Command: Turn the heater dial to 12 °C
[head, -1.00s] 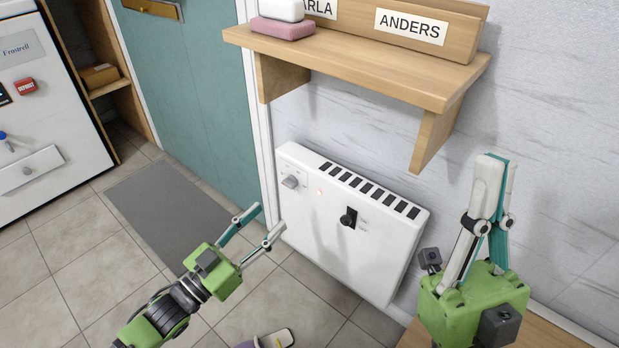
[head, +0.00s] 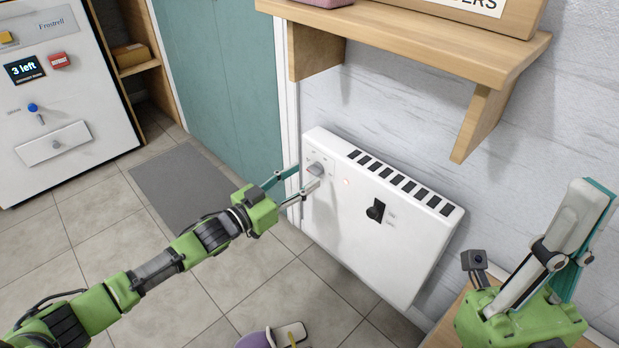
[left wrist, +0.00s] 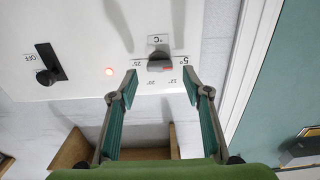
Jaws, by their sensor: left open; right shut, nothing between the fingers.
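The white heater (head: 390,250) hangs low on the wall. Its grey dial (head: 316,169) is at the upper left of its front. In the left wrist view the dial (left wrist: 160,60) appears upside down, with marks 5°, 12°, 20° and 25° around it. The red end of its grip lies toward the 5° mark. My left gripper (head: 299,184) is open just in front of the dial. Its fingertips (left wrist: 160,86) show on either side below the dial, apart from it. My right gripper (head: 597,192) is shut and empty, pointing up at the right.
A black switch (head: 376,210) and a small red light (head: 346,181) are on the heater front. In the wrist view the switch (left wrist: 47,65) has an OFF label. A wooden shelf (head: 420,40) juts out above the heater. A slipper (head: 262,338) lies on the floor.

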